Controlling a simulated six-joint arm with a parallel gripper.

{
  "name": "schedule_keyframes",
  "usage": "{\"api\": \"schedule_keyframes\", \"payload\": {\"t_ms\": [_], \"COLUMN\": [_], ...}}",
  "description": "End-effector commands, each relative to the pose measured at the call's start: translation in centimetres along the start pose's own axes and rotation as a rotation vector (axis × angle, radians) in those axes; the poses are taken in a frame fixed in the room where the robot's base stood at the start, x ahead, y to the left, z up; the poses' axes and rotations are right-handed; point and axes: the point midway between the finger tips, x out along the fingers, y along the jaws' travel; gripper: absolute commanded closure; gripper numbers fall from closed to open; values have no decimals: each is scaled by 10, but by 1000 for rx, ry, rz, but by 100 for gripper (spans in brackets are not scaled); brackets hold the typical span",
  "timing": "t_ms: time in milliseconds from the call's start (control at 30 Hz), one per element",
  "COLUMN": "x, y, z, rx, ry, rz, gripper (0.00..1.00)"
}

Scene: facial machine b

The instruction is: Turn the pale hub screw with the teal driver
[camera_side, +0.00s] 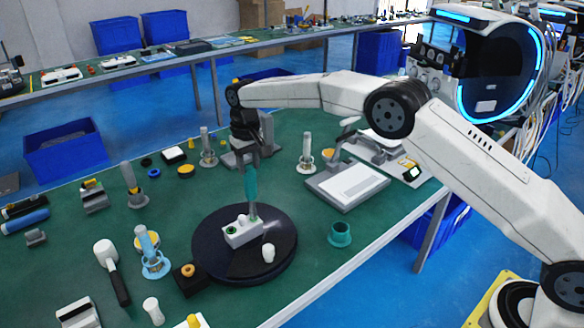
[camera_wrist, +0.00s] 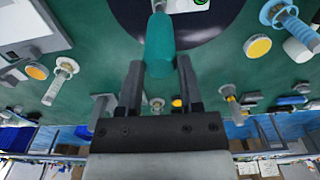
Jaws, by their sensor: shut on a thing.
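The teal driver (camera_side: 251,182) stands nearly upright, tip down, at the right end of a white block (camera_side: 240,233) on a round black disc (camera_side: 212,262). My gripper (camera_side: 251,156) is shut on the top of its teal handle. In the wrist view the handle (camera_wrist: 160,45) sits between the two fingers of my gripper (camera_wrist: 158,70). The white block has a green-ringed opening on top. A small pale peg-like piece (camera_side: 268,252) stands on the disc in front of it. The pale hub screw cannot be told apart; the driver's tip and its contact are unclear.
A teal cup (camera_side: 340,235) stands right of the disc, and a white-topped tray (camera_side: 348,185) lies behind it. A black box with an orange knob (camera_side: 188,277), a blue stand (camera_side: 153,258) and a mallet (camera_side: 108,265) are to the left. Bare green mat lies around the cup.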

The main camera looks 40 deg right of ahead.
Motion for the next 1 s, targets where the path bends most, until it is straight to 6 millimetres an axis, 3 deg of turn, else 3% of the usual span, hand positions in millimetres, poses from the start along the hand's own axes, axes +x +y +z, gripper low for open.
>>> {"api": "schedule_keyframes", "payload": {"t_ms": [1000], "x": [10], "y": [0], "z": [0], "rx": [0], "ry": [0], "rz": [0], "gripper": [100]}}
